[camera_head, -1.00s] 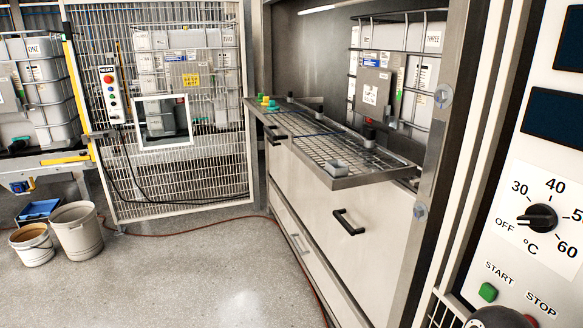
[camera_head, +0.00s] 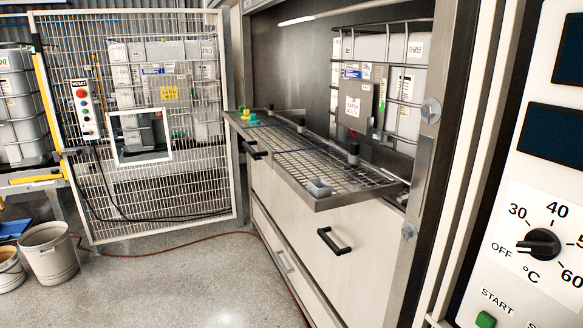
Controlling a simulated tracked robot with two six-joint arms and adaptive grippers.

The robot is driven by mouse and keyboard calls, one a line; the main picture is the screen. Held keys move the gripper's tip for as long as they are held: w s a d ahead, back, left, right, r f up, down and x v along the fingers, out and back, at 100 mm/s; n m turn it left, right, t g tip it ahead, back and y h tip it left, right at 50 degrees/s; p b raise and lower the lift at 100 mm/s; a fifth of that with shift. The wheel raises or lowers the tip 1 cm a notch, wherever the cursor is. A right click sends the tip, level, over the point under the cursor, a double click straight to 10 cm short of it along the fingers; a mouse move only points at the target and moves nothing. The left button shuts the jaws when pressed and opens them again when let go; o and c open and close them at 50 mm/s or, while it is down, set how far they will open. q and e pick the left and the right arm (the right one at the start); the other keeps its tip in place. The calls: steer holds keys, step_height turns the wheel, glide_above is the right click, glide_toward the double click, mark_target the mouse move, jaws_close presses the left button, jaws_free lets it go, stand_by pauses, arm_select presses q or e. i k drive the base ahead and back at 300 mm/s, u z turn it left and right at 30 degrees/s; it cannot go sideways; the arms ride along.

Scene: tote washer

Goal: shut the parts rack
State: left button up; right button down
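The parts rack (camera_head: 330,199) is a flat metal mesh tray with a raised rim. It sticks out of the dark opening of the washer cabinet (camera_head: 290,40), above the pale front panel. Small yellow and green parts (camera_head: 247,117) sit at its far left end, a small grey block (camera_head: 319,187) at its near corner, and dark upright pieces (camera_head: 353,153) along its back. A black handle (camera_head: 255,149) shows below its far left part. Neither of my grippers is in view.
A lower black handle (camera_head: 334,241) juts from the pale front panel. A mesh gate (camera_head: 150,190) stands open at left, with a control box (camera_head: 84,108). Buckets (camera_head: 49,252) and a hose (camera_head: 150,256) are on the floor. A dial panel (camera_head: 540,242) fills the right. The middle floor is clear.

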mark_target(318, 196)
steer(key=u, duration=0.05)
steer(key=i, duration=1.35)
steer(key=u, duration=0.65)
